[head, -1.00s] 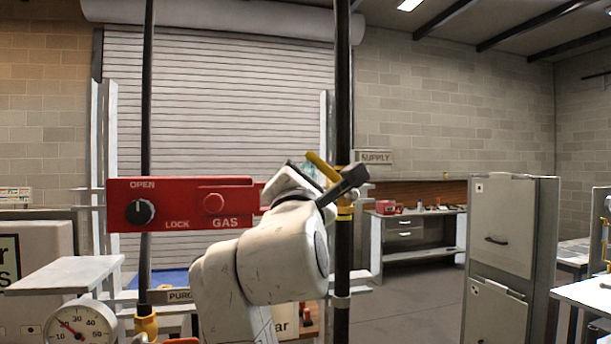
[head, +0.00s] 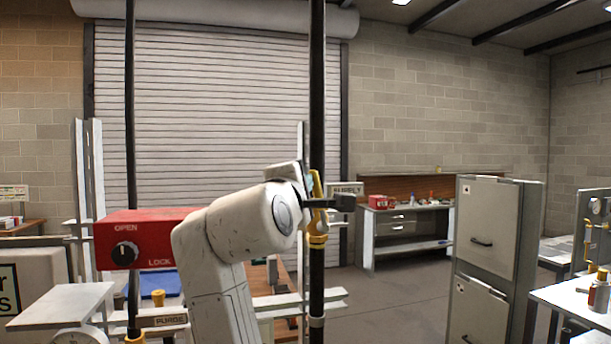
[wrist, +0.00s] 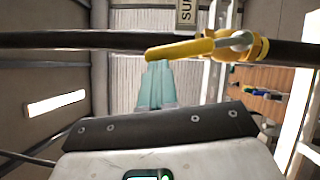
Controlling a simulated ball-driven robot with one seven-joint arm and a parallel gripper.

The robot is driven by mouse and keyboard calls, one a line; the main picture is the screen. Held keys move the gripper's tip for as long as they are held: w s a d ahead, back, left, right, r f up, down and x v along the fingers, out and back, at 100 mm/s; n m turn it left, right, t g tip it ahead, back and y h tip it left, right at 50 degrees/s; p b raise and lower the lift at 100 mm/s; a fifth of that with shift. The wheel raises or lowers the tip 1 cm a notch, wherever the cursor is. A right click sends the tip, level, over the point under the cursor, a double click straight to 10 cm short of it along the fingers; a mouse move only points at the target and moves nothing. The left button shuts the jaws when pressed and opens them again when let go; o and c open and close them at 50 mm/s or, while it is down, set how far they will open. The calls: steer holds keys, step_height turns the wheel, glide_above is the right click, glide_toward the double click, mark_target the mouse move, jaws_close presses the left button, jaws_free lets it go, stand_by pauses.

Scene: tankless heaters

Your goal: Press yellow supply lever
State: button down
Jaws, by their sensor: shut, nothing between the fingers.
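The yellow supply lever (head: 316,186) stands nearly upright, close along the dark vertical pipe, above its yellow valve fitting (head: 317,233). In the wrist view the lever (wrist: 185,49) lies nearly along the pipe (wrist: 80,40), with its free end toward the left. My gripper (wrist: 158,66) is shut and empty, its teal fingers together. The fingertips are at the lever's free end; I cannot tell whether they touch. In the head view my wrist mostly hides the fingers. The SUPPLY sign (head: 346,189) is just right of the pipe, partly covered.
A red box (head: 150,238) with an OPEN/LOCK knob (head: 125,254) is left of my arm. A second dark pipe (head: 131,120) stands at left. A PURGE label (head: 171,320) is low beside it. Grey cabinets (head: 490,240) stand right, with open floor between.

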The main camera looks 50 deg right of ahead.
steer(key=shift+s+d+r+m+y+p, duration=0.15)
steer(key=shift+s+d+r+m+p, duration=0.15)
steer(key=shift+d+p, duration=0.3)
steer(key=shift+s+d+r+m+y+p, duration=0.2)
steer(key=shift+s+d+m+p, duration=0.2)
steer(key=shift+d+p, duration=0.15)
steer(key=shift+s+a, duration=0.1)
